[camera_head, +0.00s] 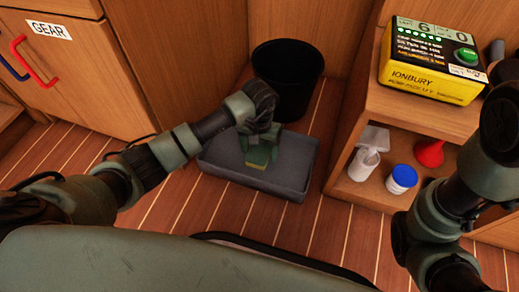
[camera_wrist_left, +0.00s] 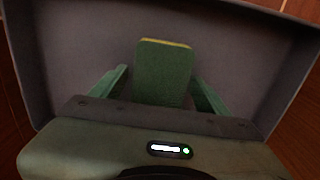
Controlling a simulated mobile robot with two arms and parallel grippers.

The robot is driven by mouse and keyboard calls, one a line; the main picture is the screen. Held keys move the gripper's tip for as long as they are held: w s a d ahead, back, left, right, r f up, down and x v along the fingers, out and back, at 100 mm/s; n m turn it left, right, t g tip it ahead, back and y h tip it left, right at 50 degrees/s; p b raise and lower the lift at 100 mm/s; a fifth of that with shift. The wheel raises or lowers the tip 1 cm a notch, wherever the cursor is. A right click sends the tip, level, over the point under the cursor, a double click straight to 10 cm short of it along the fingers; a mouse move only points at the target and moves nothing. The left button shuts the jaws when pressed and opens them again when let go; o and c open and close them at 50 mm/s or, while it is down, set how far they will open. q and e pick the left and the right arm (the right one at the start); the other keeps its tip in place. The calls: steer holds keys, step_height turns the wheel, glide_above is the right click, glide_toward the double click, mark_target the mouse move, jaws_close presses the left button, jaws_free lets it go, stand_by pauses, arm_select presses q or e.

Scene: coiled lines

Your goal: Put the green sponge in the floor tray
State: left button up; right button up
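The green sponge (camera_head: 258,160), with a yellow layer, is low inside the grey floor tray (camera_head: 292,181). My left gripper (camera_head: 259,146) reaches down over the tray, its fingers on either side of the sponge. In the left wrist view the sponge (camera_wrist_left: 163,75) stands between the fingers (camera_wrist_left: 160,85). A gap shows beside the left finger; the right finger is very close to the sponge, and I cannot tell if it touches. The tray floor (camera_wrist_left: 85,55) fills the background. My right arm shows at the right, but its gripper is out of sight.
A black bin (camera_head: 287,80) stands right behind the tray. To the right, a wooden shelf unit holds a yellow pump box (camera_head: 430,62) on top, with a white bottle (camera_head: 368,155), a blue-lidded jar (camera_head: 401,180) and a red funnel (camera_head: 429,152) below. A gear cabinet (camera_head: 75,70) is at the left.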

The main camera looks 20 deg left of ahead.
mark_target(259, 151)
arm_select(q)
steer(key=shift+r, duration=0.1)
step_height(259, 151, up, 12)
steer(key=p, duration=0.9)
stand_by(0.3)
